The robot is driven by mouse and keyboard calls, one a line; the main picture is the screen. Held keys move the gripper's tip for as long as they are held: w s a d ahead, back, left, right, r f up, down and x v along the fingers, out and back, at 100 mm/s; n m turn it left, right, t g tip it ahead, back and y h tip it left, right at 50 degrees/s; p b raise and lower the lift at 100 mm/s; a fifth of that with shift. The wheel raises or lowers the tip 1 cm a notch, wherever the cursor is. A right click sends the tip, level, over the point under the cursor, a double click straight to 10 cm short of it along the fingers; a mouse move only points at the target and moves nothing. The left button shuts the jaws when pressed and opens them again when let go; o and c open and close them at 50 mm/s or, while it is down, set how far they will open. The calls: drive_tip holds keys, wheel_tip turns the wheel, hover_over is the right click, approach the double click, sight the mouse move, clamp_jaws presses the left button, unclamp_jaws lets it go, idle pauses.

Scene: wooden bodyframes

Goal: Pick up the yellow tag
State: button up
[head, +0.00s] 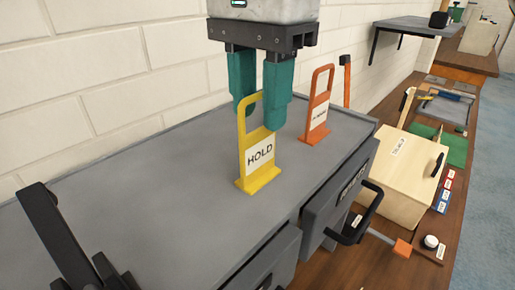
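The yellow tag (259,163) stands upright on the grey cabinet top, with a loop handle above a white "HOLD" label. My gripper (258,116) points down over it from above, with two teal fingers. The fingers are apart, one at each side of the handle's upper part. The right finger hides part of the handle's right side. The left finger shows behind the handle's opening. I cannot tell whether either finger touches the tag. The tag's foot rests on the cabinet top.
An orange tag (317,112) stands close behind, to the right. The grey cabinet (120,200) has black handles at its front. A black bracket-like object (65,240) is at front left. A wooden box (402,170) stands on the bench at right. A white brick wall (90,90) is behind.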

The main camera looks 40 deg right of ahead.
sight(256, 131)
drive_tip(key=shift+s+a+f, duration=0.1)
drive_tip(key=shift+a+f, duration=0.05)
drive_tip(key=shift+f, duration=0.95)
drive_tip(key=shift+a+f, duration=0.15)
drive_tip(key=shift+f, duration=0.95)
clamp_jaws()
